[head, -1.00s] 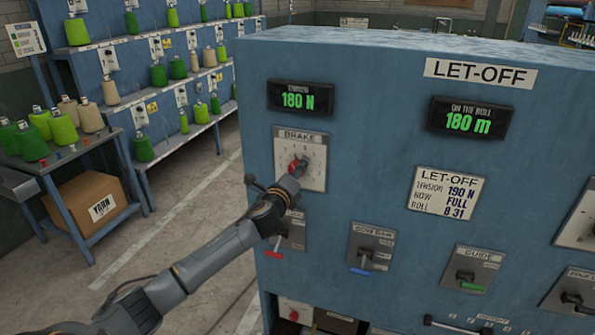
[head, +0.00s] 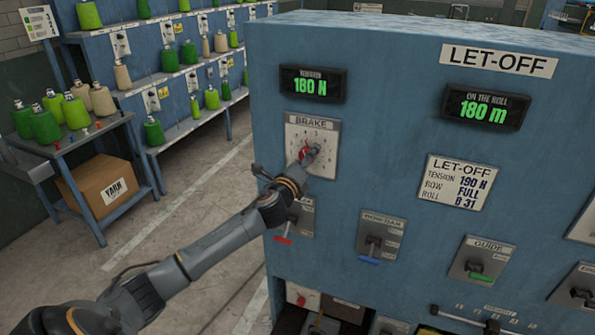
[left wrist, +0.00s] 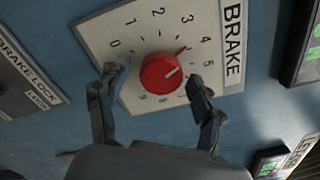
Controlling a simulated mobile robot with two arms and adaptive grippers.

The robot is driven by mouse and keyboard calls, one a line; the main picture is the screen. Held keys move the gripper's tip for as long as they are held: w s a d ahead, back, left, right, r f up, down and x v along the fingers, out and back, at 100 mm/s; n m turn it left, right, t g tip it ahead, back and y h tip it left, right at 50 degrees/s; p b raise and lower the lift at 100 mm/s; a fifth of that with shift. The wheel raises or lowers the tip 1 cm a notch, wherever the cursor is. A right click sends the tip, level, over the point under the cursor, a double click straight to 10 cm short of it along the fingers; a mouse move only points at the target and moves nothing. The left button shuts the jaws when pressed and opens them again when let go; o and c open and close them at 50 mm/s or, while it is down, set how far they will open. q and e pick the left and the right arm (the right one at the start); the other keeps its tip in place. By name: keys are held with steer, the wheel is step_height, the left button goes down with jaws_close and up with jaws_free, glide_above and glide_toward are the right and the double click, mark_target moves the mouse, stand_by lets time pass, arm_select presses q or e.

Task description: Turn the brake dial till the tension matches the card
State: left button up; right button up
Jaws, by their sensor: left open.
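The brake dial (left wrist: 161,73) is a red round knob on a white numbered plate (head: 325,165). In the left wrist view its red pointer tip lies between 3 and 4. My left gripper (head: 304,158) is open at the dial, its two fingers on either side of the knob in the left wrist view; I cannot tell whether they touch it. The tension display (head: 313,84) above reads 180 N. My right gripper is not in view.
A second display (head: 483,107) reads 180 m. Below the dial are a red-handled lever (head: 284,238), a blue-handled lever (head: 369,260) and a green-handled guide lever (head: 480,277). A yarn rack and a side table (head: 75,150) stand at left, with open floor between.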

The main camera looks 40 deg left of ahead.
arm_select(q)
steer(key=v, duration=1)
steer(key=shift+s, duration=0.25)
